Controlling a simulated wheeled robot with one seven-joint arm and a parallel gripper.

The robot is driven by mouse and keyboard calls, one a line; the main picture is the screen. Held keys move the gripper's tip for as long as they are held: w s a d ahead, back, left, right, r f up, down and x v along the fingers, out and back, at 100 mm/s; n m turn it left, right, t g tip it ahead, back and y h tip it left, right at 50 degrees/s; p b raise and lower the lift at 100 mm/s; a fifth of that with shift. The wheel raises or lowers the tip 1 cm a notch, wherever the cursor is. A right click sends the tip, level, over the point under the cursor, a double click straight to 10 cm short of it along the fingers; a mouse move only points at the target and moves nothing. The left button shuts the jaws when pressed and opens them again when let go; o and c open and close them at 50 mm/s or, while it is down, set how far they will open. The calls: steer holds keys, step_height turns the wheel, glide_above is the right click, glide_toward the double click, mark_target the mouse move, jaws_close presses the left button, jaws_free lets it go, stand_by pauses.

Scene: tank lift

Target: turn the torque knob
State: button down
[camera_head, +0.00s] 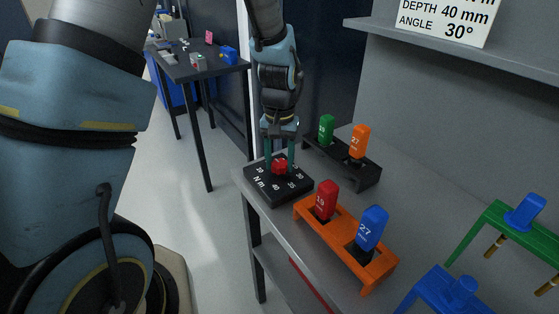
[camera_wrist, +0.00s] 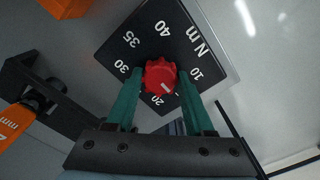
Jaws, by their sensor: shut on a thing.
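The torque knob (camera_head: 280,166) is a red, lobed dial on a black square plate (camera_head: 262,189) marked "N m" with numbers around it. The plate lies at the left end of the grey bench. In the wrist view the knob (camera_wrist: 160,76) has a white pointer mark, which points to the lower right, between 20 and 10. My gripper (camera_head: 280,160) comes down from above, and its two green fingers stand on either side of the knob. It is shut on the knob. In the wrist view the gripper (camera_wrist: 158,85) has a fingertip at each side of it.
An orange rack (camera_head: 345,250) beside the plate holds a red and a blue block. A black rack (camera_head: 345,168) behind holds a green and an orange block. Green and blue stands (camera_head: 500,225) are at the right. A shelf (camera_head: 460,52) overhangs the bench. Another table (camera_head: 195,68) stands far left.

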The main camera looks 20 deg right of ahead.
mark_target(279, 163)
steer(key=shift+c, duration=1.4)
jaws_free()
steer(key=shift+r, duration=0.1)
step_height(279, 163, up, 11)
steer(key=b, duration=0.2)
steer(key=shift+f, duration=0.2)
steer(key=a+f+n+t, duration=0.1)
steer(key=a+f+n, duration=0.2)
steer(key=a, duration=2.5)
steer(key=n, duration=0.2)
steer(key=shift+s+a+n+t, duration=0.3)
steer(key=shift+s+a, duration=0.05)
steer(key=shift+a, duration=0.05)
